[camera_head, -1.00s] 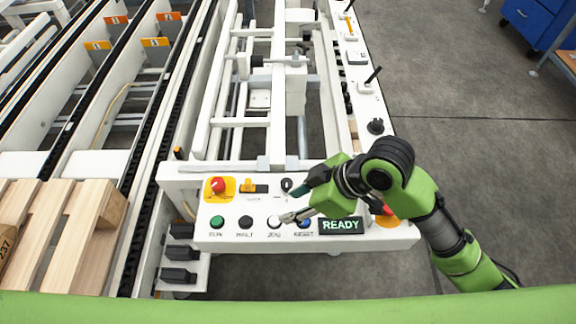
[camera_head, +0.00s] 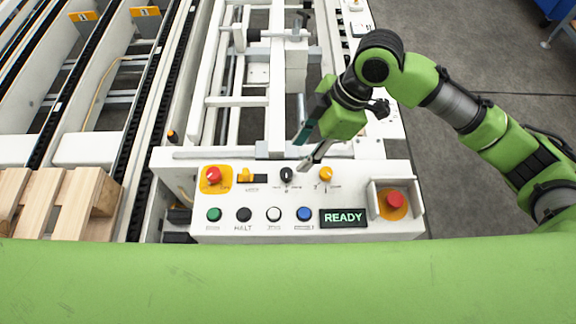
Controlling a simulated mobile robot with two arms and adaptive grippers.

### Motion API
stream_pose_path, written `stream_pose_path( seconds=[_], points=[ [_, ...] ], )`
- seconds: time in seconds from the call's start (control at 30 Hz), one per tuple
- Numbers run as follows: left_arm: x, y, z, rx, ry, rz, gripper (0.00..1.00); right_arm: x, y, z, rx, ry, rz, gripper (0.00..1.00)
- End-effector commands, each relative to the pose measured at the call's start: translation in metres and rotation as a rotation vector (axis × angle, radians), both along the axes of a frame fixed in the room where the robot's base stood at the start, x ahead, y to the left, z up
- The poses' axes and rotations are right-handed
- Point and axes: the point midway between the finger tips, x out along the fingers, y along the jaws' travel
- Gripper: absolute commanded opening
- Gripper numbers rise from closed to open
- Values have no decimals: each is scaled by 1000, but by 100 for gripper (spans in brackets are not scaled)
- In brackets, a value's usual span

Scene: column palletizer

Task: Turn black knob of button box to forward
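The white button box (camera_head: 330,205) stands at the front of the machine. Its black knob (camera_head: 287,175) is in the top row, between two yellow knobs; its exact pointing direction is too small to tell. My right gripper (camera_head: 301,156) hangs just above and to the right of the black knob, pointing down-left. Its two fingers are spread apart with nothing between them. It looks apart from the knob. My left gripper is not in view.
Red emergency buttons (camera_head: 213,174) and (camera_head: 394,199) sit at both ends of the box. Green (camera_head: 214,214), black, white and blue (camera_head: 304,213) buttons line the front beside a READY display (camera_head: 343,218). A wooden pallet (camera_head: 50,205) lies at left.

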Motion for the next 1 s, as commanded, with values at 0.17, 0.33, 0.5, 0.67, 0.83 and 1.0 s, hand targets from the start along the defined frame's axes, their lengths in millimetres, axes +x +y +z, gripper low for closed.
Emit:
stream_pose_path(
  seconds=[0.17, 0.33, 0.5, 0.67, 0.83, 1.0],
  points=[
    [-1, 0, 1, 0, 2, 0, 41, -3, 15, -37, 0, 3, 0, 38],
    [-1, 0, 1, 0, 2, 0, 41, -4, 27, -64, 1, 1, 0, 38],
    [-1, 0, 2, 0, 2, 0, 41, -4, 33, -79, 1, -1, 0, 38],
    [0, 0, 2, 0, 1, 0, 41, -4, 34, -83, 0, -2, -1, 38],
    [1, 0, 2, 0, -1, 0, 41, -4, 34, -83, 0, -2, -1, 38],
    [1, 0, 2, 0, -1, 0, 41, -4, 34, -83, 0, -2, -1, 2]
  ],
)
